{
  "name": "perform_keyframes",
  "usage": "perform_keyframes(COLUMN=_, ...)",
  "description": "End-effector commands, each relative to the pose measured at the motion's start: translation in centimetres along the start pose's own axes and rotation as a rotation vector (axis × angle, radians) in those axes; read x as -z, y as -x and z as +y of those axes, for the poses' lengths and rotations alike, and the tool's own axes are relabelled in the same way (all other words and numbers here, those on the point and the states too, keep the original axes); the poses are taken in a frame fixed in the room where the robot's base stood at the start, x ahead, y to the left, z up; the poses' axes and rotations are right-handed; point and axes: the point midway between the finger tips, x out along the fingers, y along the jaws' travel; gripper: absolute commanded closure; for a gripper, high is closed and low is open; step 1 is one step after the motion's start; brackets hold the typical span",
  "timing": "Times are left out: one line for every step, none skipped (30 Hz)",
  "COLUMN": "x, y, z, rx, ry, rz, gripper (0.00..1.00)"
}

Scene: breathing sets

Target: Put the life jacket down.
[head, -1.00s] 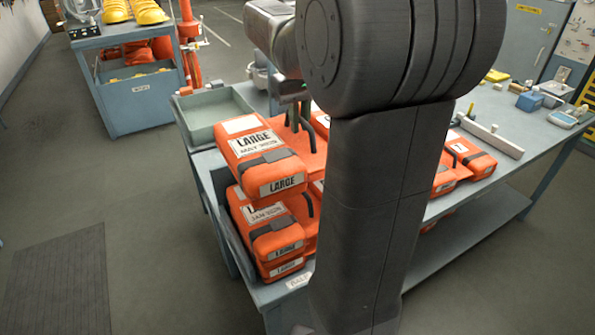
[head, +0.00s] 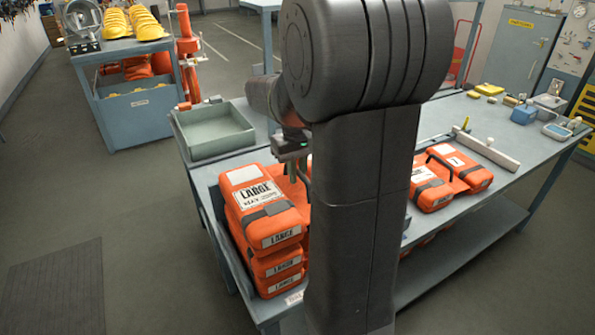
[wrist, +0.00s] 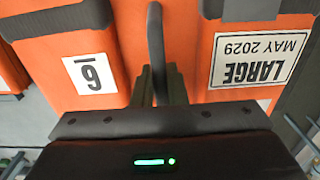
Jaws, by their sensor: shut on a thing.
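An orange life jacket (head: 262,205) with a dark strap and a LARGE label lies on top of a stack of similar jackets at the left end of the bench. My gripper (head: 292,168) is at its far right side, partly hidden by my arm. In the wrist view my gripper (wrist: 158,92) is shut on the dark loop between two orange lobes of the life jacket (wrist: 195,50). One lobe carries a LARGE MAY 2029 label, the other a number tag. The jacket appears to rest on the one below; exact contact underneath is hidden.
An empty grey-green tray (head: 215,132) stands behind the stack. More orange jackets (head: 450,178) lie on the bench to the right of my arm, beside a pale bar (head: 487,152). A blue cart (head: 135,95) with yellow helmets stands far left.

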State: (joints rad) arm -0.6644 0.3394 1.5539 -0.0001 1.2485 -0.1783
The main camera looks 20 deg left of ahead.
Motion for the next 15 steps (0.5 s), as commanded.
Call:
perform_keyframes(x=0.0, y=-0.1, z=0.0, rx=-0.001, ry=0.0, rz=0.001, gripper=1.0)
perform_keyframes(x=0.0, y=-0.2, z=0.0, rx=-0.001, ry=0.0, rz=0.001, gripper=1.0)
perform_keyframes(x=0.0, y=-0.3, z=0.0, rx=0.0, ry=0.0, rz=0.001, gripper=1.0)
perform_keyframes(x=0.0, y=-0.4, z=0.0, rx=0.0, ry=0.0, rz=0.001, gripper=1.0)
perform_keyframes(x=0.0, y=-0.5, z=0.0, rx=0.0, ry=0.0, rz=0.0, gripper=1.0)
perform_keyframes(x=0.0, y=-0.6, z=0.0, rx=0.0, ry=0.0, rz=0.0, gripper=1.0)
perform_keyframes(x=0.0, y=-0.7, z=0.0, rx=0.0, ry=0.0, rz=0.0, gripper=1.0)
perform_keyframes(x=0.0, y=-0.8, z=0.0, rx=0.0, ry=0.0, rz=0.0, gripper=1.0)
perform_keyframes(x=0.0, y=-0.9, z=0.0, rx=0.0, ry=0.0, rz=0.0, gripper=1.0)
perform_keyframes(x=0.0, y=-1.0, z=0.0, rx=0.0, ry=0.0, rz=0.0, gripper=1.0)
perform_keyframes(x=0.0, y=-1.1, z=0.0, rx=0.0, ry=0.0, rz=0.0, gripper=1.0)
perform_keyframes(x=0.0, y=-1.2, z=0.0, rx=0.0, ry=0.0, rz=0.0, gripper=1.0)
perform_keyframes(x=0.0, y=-1.2, z=0.0, rx=-0.001, ry=0.0, rz=0.001, gripper=1.0)
perform_keyframes(x=0.0, y=-1.1, z=0.0, rx=-0.001, ry=0.0, rz=0.001, gripper=1.0)
perform_keyframes(x=0.0, y=-1.1, z=0.0, rx=-0.001, ry=0.0, rz=0.001, gripper=1.0)
